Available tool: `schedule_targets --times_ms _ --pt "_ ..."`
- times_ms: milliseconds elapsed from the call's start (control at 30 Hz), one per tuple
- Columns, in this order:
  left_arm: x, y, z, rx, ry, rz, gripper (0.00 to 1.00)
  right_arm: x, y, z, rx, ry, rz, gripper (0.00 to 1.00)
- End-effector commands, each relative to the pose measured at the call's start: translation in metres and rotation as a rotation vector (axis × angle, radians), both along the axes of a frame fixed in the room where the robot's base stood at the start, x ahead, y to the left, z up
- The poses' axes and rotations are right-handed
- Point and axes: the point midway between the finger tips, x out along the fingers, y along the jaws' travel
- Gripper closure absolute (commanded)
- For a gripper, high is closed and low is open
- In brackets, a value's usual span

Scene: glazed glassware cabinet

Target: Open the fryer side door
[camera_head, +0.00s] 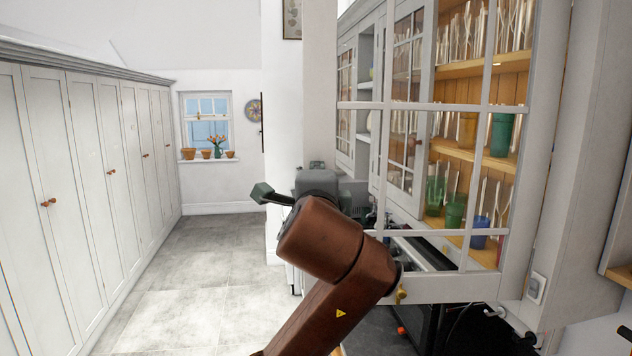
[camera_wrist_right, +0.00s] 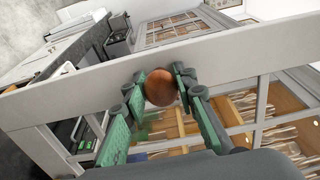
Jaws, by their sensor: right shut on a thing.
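The white glazed door (camera_head: 420,105) fills the right of the head view. It appears to stand open, at an angle to the cabinet, with shelves of glassware seen through its panes. In the right wrist view its white frame (camera_wrist_right: 70,92) crosses the picture and carries a round copper knob (camera_wrist_right: 161,87). My right gripper (camera_wrist_right: 160,92) is shut on that knob, one green-padded finger on each side. My left gripper is not in view.
Coloured tumblers (camera_head: 502,133) and clear glasses stand on wooden shelves behind the panes. A dark appliance or counter (camera_head: 385,335) lies below the door. White cupboards (camera_head: 95,160) line the left wall, and the tiled floor (camera_head: 185,285) between is clear.

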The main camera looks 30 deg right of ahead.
Motion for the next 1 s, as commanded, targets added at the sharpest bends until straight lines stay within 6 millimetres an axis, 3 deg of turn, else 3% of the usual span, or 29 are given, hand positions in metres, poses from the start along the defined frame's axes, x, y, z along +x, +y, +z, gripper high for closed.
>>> schedule_targets --times_ms 167,200,400,767,1000 --pt "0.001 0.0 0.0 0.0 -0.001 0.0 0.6 0.0 -0.002 0.001 0.005 -0.005 -0.005 1.0" --pt "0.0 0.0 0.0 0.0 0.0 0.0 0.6 0.0 -0.001 0.001 0.004 -0.006 -0.004 0.72" --pt "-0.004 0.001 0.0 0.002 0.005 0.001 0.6 0.002 0.002 0.0 0.002 -0.004 0.003 0.58" --pt "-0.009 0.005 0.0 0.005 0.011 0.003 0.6 -0.003 0.006 0.0 0.002 -0.002 0.005 0.58" --pt "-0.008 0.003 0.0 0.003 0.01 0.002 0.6 -0.037 0.029 0.001 0.0 -0.006 0.007 0.58"
